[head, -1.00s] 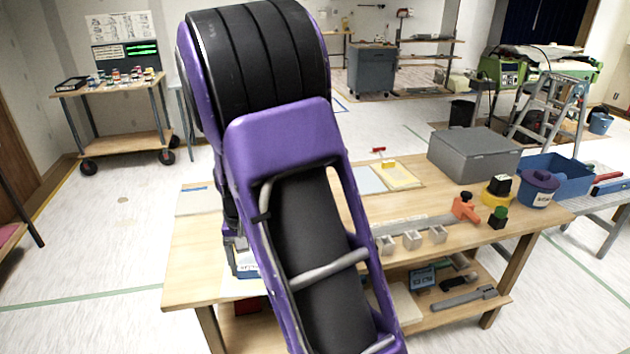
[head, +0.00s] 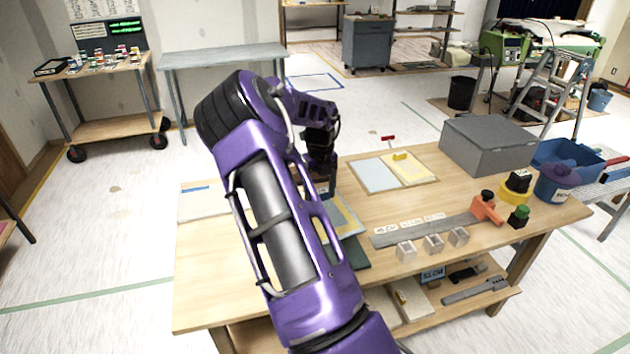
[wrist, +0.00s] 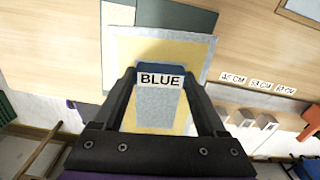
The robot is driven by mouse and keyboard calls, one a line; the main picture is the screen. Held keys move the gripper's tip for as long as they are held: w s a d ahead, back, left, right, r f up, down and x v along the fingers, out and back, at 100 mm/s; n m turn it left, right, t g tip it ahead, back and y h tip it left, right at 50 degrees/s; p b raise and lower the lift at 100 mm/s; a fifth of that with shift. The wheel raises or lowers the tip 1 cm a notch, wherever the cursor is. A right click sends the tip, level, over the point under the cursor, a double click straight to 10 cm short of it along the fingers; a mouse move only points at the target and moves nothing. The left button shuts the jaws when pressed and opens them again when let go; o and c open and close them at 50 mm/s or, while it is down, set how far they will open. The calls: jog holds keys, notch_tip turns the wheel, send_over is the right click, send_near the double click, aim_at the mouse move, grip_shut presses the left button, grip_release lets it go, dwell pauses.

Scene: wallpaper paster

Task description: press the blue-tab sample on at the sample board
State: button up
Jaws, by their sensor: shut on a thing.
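My gripper (wrist: 160,76) is shut on the blue tab of the blue-tab sample, marked BLUE; it is also in the head view (head: 331,190), mostly behind my arm. In the wrist view the grey-blue face of the blue-tab sample (wrist: 158,107) shows between the fingers. Part of that sheet shows beside my arm in the head view (head: 347,217). A board with a pale blue panel (head: 374,175) and a yellow panel lies at the back of the table. I cannot tell which is the sample board.
A dark green piece (head: 355,252) lies beside my arm. A steel straightedge (head: 425,229) with an orange handle, several pale blocks (head: 433,242) and a grey box (head: 488,145) stand to the right. A white sheet (head: 208,203) lies at the left. Bare wood shows at front left.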

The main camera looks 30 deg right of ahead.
jog(key=shift+w+d+r+m, duration=0.1)
jog(key=shift+w+d+m, duration=0.3)
jog(key=shift+m, duration=0.3)
jog(key=shift+w, duration=0.1)
jog(key=shift+f, duration=0.25)
jog(key=shift+w+f+b, duration=0.1)
jog(key=shift+f+b, duration=1.95)
jog(key=shift+f, duration=2.2)
jog(key=shift+f+b, duration=0.6)
jog(key=shift+f, duration=0.95)
